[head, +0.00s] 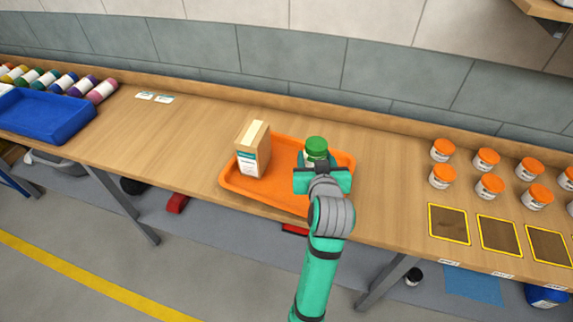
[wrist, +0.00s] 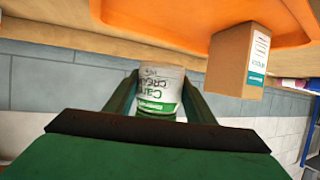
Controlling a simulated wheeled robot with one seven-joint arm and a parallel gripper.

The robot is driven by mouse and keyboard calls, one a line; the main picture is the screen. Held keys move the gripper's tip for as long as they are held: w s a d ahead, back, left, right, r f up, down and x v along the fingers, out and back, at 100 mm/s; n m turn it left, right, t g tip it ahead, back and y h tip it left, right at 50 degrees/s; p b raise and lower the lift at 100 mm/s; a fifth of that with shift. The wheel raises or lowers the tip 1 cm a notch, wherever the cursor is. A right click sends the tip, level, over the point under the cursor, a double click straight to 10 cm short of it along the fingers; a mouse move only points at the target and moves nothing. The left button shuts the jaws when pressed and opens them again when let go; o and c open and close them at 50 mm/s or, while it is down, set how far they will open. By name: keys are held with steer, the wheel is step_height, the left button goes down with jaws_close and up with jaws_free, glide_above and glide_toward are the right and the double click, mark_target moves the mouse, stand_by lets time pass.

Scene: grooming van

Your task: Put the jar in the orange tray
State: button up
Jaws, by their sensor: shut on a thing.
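The jar (head: 316,147) has a green lid and a white body with a green label. My gripper (head: 322,178) is shut on it, over the right part of the orange tray (head: 235,187). In the wrist view the jar (wrist: 158,88) sits between my two fingers, with the picture upside down and the tray (wrist: 200,22) at the top. I cannot tell whether the jar's base touches the tray. A brown carton (head: 252,150) with a white and teal label stands in the tray's left part, apart from the jar; it also shows in the wrist view (wrist: 236,62).
Several orange-lidded jars (head: 489,187) stand on the wooden bench at the right, behind yellow-edged dark squares (head: 448,223). A blue tray (head: 45,115) and several coloured bottles (head: 66,81) are at the far left. The bench between the blue and orange trays (head: 180,135) is mostly clear.

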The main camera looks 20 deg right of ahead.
glide_above(289, 175)
steer(key=f, duration=0.7)
steer(key=shift+s+d+f, duration=0.1)
steer(key=shift+s+d, duration=0.05)
steer(key=shift+s, duration=0.05)
steer(key=shift+w+f, duration=0.2)
steer(key=shift+f, duration=0.8)
steer(key=shift+w+f, duration=0.15)
steer(key=shift+f, duration=0.8)
steer(key=shift+f, duration=0.15)
steer(key=o, duration=1.2)
steer(key=shift+s+r, duration=0.15)
steer(key=shift+r, duration=0.05)
steer(key=v, duration=1.1)
steer(key=shift+s+a, duration=0.35)
